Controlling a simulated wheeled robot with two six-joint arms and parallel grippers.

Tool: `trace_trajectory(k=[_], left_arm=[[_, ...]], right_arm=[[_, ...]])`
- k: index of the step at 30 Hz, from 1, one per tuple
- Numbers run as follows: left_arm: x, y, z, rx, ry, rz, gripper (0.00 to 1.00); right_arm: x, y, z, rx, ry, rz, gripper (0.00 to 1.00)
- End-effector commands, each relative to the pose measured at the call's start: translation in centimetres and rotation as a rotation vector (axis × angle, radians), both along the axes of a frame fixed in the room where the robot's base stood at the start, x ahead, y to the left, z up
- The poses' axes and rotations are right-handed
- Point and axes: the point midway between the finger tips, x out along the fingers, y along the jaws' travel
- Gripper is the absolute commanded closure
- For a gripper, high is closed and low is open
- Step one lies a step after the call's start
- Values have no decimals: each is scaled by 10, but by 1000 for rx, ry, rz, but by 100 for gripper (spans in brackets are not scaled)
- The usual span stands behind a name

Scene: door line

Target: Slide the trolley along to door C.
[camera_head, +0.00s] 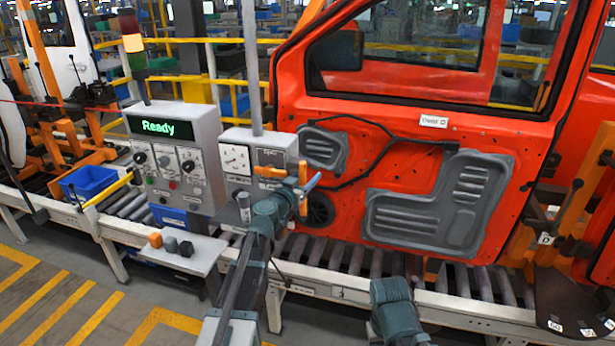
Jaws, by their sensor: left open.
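A grey console (180,165) with a green "Ready" display, knobs and switches stands on the roller line at left. Beside it is a grey gauge box (238,160) with a dial. I cannot tell for certain which of these belongs to the trolley. A red-orange door (345,95) with grey inner panels stands on the line at the right; its small white label is too small to read surely. My left gripper (287,178), with orange fingers, is open in front of the gauge box and the door's left edge. My right arm shows at the bottom; its gripper is out of view.
The roller conveyor (345,257) runs across the view under the door. A small shelf (170,257) with several small blocks juts out in front. A blue bin (88,181) sits at left. A tag reading "D" (545,238) is on the right fixture. Yellow-striped floor is clear at lower left.

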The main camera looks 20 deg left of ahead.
Motion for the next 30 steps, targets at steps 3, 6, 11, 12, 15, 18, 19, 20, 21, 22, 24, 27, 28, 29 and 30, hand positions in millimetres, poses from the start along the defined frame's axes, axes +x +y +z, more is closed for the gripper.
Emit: trace_trajectory(k=[3,6,11,12,15,18,19,20,21,22,24,27,28,29,30], left_arm=[[3,-1,0,0,0,0,39],[3,-1,0,0,0,0,39],[3,-1,0,0,0,0,43],[3,-1,0,0,0,0,50],[3,-1,0,0,0,0,68],[3,-1,0,0,0,0,86],[3,-1,0,0,0,0,92],[3,-1,0,0,0,0,97],[3,-1,0,0,0,0,100],[3,-1,0,0,0,0,100],[3,-1,0,0,0,0,100],[3,-1,0,0,0,0,100],[3,-1,0,0,0,0,100],[3,-1,0,0,0,0,100],[3,-1,0,0,0,0,100]], right_arm=[[0,0,0,0,0,0,50],[0,0,0,0,0,0,50],[0,0,0,0,0,0,50],[0,0,0,0,0,0,50],[0,0,0,0,0,0,50],[0,0,0,0,0,0,50],[0,0,0,0,0,0,50],[0,0,0,0,0,0,50],[0,0,0,0,0,0,50],[0,0,0,0,0,0,50],[0,0,0,0,0,0,50],[0,0,0,0,0,0,50],[0,0,0,0,0,0,50],[0,0,0,0,0,0,50],[0,0,0,0,0,0,50]])
